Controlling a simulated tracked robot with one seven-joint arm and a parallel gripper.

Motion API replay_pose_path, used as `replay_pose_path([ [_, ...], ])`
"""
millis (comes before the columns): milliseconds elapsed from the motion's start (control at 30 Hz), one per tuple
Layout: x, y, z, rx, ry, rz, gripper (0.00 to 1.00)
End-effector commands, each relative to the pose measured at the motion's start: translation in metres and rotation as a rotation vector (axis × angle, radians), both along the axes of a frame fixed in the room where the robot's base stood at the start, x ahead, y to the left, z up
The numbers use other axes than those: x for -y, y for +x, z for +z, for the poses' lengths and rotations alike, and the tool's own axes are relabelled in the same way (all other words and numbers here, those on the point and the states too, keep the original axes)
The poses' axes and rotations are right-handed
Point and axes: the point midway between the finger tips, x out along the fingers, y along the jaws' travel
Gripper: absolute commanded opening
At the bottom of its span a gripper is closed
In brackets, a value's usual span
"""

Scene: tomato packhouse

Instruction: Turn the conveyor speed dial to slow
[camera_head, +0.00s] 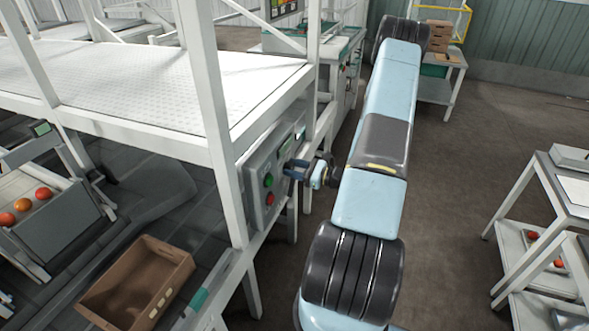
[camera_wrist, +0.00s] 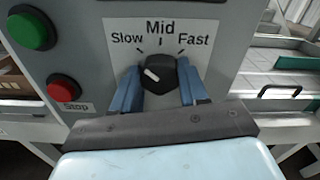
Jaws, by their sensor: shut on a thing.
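The speed dial is a black round knob (camera_wrist: 160,73) on a grey control panel (camera_wrist: 85,40), under the labels Slow, Mid and Fast. Its white pointer mark lies on the left part of the knob and slants up and left, toward the Slow side. My gripper (camera_wrist: 160,86) is shut on the knob, with one blue finger on its left and one on its right. In the head view my gripper (camera_head: 298,170) reaches the front of the control panel (camera_head: 254,172); the knob is hidden there.
A green button (camera_wrist: 31,31) and a red Stop button (camera_wrist: 62,88) sit left of the dial, close to my left finger. A white frame post (camera_head: 214,120) stands beside the panel. A cardboard box (camera_head: 178,262) lies below left. Open floor lies right of my arm.

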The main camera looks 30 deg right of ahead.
Motion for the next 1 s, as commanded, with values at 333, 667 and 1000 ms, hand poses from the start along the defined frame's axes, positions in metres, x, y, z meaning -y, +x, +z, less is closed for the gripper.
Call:
replay_pose_path([
  [333,0.0030,0.0001,-0.0018,0.019,-0.034,-0.006,0.13],
  [667,0.0026,0.0000,-0.0017,0.019,-0.034,-0.005,0.50],
  [1000,0.0005,0.0000,-0.0006,0.021,-0.031,-0.002,0.69],
])
